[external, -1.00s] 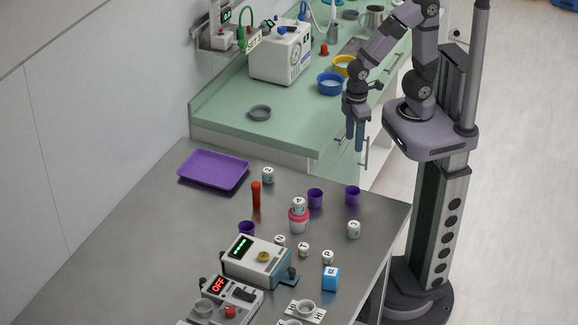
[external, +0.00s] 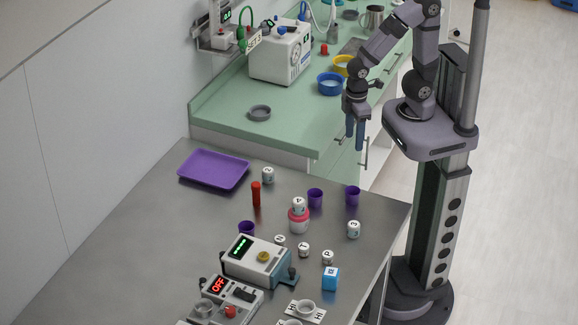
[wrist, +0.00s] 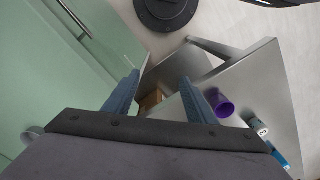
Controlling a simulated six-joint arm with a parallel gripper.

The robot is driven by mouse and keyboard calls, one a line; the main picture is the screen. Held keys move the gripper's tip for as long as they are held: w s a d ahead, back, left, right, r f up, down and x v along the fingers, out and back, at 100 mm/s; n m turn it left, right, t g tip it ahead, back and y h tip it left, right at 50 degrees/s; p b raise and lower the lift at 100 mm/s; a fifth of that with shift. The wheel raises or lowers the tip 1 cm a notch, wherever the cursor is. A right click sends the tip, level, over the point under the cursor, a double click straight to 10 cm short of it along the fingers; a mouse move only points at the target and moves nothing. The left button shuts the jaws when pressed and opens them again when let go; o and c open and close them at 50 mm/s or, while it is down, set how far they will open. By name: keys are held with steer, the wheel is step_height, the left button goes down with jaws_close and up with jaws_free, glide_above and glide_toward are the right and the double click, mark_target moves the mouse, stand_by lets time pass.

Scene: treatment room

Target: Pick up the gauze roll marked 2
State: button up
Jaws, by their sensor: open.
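The gauze roll that looks marked 2 (external: 268,175) stands upright on the grey table, right of the purple tray in the external view. Its mark is small and hard to read. Another gauze roll, apparently marked 3 (external: 353,229), stands near the table's right edge; a white roll (wrist: 258,125) shows in the wrist view. My gripper (external: 355,138) points down, open and empty, beyond the table's far right corner and beside the green counter. In the wrist view, my gripper (wrist: 160,88) has its fingers wide apart with nothing between them.
A purple tray (external: 213,170), a red tube (external: 256,195) and purple cups (external: 315,198) (external: 352,196) stand around the rolls. Devices (external: 257,261) fill the front. The left table area is clear.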

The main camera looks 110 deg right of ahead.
steer(key=w+d+r+n+h+p, duration=0.2)
steer(key=w+d+r+n+h, duration=0.4)
steer(key=n, duration=0.3)
steer(key=w+n+t+h+p, duration=0.2)
steer(key=w+n+t+h, duration=0.15)
steer(key=w+n, duration=0.65)
steer(key=w+a+f+n+t+p, duration=0.2)
steer(key=w+a+n+t, duration=0.4)
steer(key=w, duration=0.5)
steer(key=n, duration=0.1)
glide_toward(259, 177)
steer(key=w+r, duration=0.1)
steer(key=w+d+r+g, duration=0.1)
steer(key=shift+w+d+r+h+b, duration=0.1)
steer(key=shift+w+r+h+b, duration=0.2)
steer(key=shift+h+b, duration=0.05)
steer(key=shift+f, duration=0.45)
steer(key=shift+p+x, duration=1.7)
steer(key=shift+x, duration=1.25)
steer(key=shift+w+d+f, duration=0.3)
steer(key=shift+w+d, duration=0.05)
steer(key=shift+d, duration=0.25)
steer(key=c, duration=1.1)
